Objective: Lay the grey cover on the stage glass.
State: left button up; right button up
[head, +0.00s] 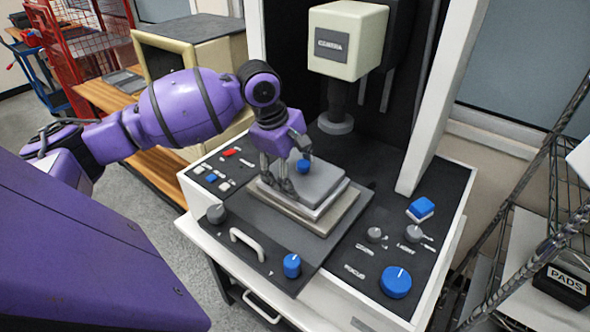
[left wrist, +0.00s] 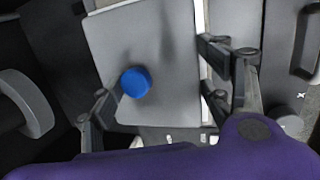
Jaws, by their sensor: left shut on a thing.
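The grey cover (head: 325,184) is a flat square plate over the stage block (head: 322,227) in the middle of the machine bed. A blue knob (head: 303,166) shows on its top. My left gripper (left wrist: 160,97) reaches down over the cover, with one finger at each of two opposite edges, and is shut on it. In the left wrist view the cover (left wrist: 165,40) lies between the fingers, with the blue knob close to the left finger. The stage glass is hidden beneath the cover. I cannot tell whether the cover touches it. My right gripper is not in view.
The cream measuring head (head: 347,40) and its probe hang behind the stage. A white handle (head: 247,247) and a blue cylinder knob (head: 292,265) stand in front. A blue dial (head: 396,281) and smaller knobs are at the right. A rack with a pads box (head: 566,281) stands far right.

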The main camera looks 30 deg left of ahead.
pick_arm(q)
jog(key=o, duration=1.6)
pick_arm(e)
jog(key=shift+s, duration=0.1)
pick_arm(q)
jog(key=shift+r, duration=0.3)
jog(key=p+v, duration=0.1)
jog(key=v, duration=1)
jog(key=shift+r, duration=0.2)
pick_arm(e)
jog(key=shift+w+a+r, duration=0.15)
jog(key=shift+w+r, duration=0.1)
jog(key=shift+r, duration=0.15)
pick_arm(q)
jog(key=shift+s+a, duration=0.1)
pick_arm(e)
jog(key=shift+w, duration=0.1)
